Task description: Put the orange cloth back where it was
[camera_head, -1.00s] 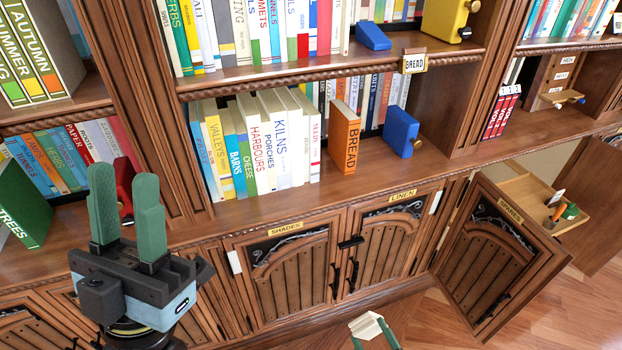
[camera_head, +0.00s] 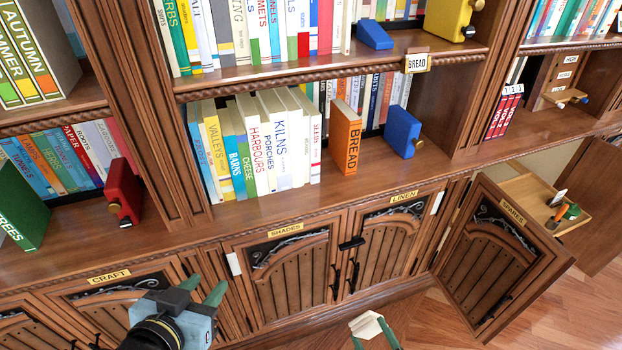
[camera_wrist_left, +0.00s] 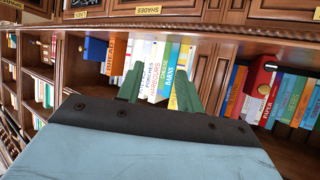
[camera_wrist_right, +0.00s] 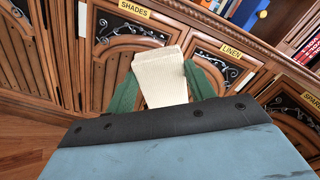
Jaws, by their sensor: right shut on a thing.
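My right gripper (camera_wrist_right: 165,88) is shut on a cream, ribbed, cloth-like piece (camera_wrist_right: 162,76), in front of the cabinet doors. The cream piece also shows at the bottom of the head view (camera_head: 366,325), by the green fingertips. No orange cloth can be made out. The linen door (camera_head: 390,235) and shades door (camera_head: 290,265) look closed. The spares door (camera_head: 505,255) stands open, with a pull-out tray (camera_head: 538,192) behind it. My left gripper (camera_head: 204,289) is low at the left, before the craft door (camera_head: 110,295); its fingers are apart and empty in the left wrist view (camera_wrist_left: 158,88).
An orange BREAD book (camera_head: 345,138) and a blue bookend (camera_head: 402,132) stand on the middle shelf. A red bookend (camera_head: 123,192) and a green book (camera_head: 22,212) stand at the left. The open spares door juts over the wooden floor (camera_head: 550,310).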

